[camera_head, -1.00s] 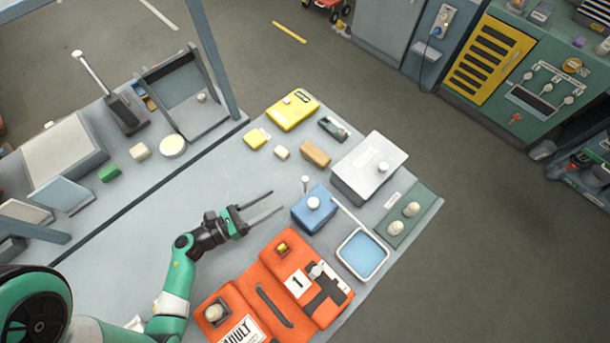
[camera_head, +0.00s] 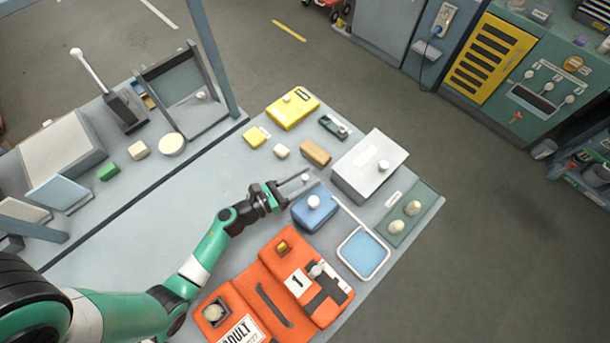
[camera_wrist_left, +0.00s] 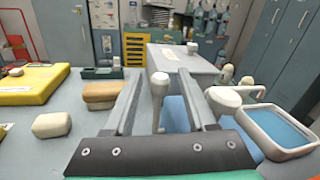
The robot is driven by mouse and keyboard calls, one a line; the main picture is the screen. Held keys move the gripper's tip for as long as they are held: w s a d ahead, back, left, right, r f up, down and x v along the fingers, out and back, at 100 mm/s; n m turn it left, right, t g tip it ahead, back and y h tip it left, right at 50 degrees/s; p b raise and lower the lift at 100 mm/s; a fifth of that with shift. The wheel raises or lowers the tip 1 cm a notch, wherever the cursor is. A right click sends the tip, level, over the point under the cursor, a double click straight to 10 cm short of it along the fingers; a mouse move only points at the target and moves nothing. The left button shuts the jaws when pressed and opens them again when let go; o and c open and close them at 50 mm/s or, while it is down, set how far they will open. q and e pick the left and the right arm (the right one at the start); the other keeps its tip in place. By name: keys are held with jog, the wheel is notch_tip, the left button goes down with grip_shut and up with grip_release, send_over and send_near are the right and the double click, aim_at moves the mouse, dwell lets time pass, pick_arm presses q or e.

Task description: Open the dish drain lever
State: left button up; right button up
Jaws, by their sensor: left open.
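The upright lever with a pale round knob (camera_head: 305,178) stands at the left end of the blue box (camera_head: 312,211). My left gripper (camera_head: 311,180) is open, its two fingers reaching on either side of the lever. In the left wrist view the lever (camera_wrist_left: 159,95) shows between the two fingers, with no clear contact. The blue box's larger white knob (camera_wrist_left: 222,98) is just right of the right finger there. The white-rimmed dish with blue liquid (camera_head: 343,262) is to the right of the box. My right gripper is not in view.
A grey-white box (camera_head: 365,170) stands behind the lever. A tan block (camera_head: 315,152) and a yellow case (camera_head: 292,109) lie to the left. Orange cases (camera_head: 285,265) lie in front.

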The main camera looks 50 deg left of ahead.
pick_arm(q)
grip_shut()
dwell(1.4)
